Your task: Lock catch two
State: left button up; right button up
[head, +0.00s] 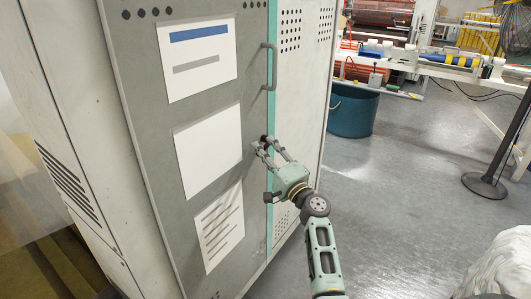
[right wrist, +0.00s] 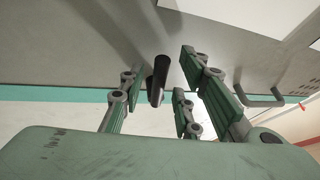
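A tall grey cabinet door (head: 150,140) fills the left of the head view. A small black catch (head: 264,139) sits at the door's right edge, beside the teal strip. My right gripper (head: 265,146) is at this catch with its fingers spread. In the right wrist view the black catch (right wrist: 157,80) sticks out between the open fingers of the gripper (right wrist: 155,90), with gaps visible on both sides. I cannot tell whether the catch is locked, or which number it has. My left gripper is not in view.
A grey bar handle (head: 269,66) is on the door above the catch and also shows in the right wrist view (right wrist: 262,98). A blue bin (head: 352,110), a workbench and a black post (head: 500,160) stand to the right. The grey floor between is clear.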

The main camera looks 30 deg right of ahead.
jog(key=shift+c, duration=0.4)
grip_shut()
jog(key=shift+f, duration=0.1)
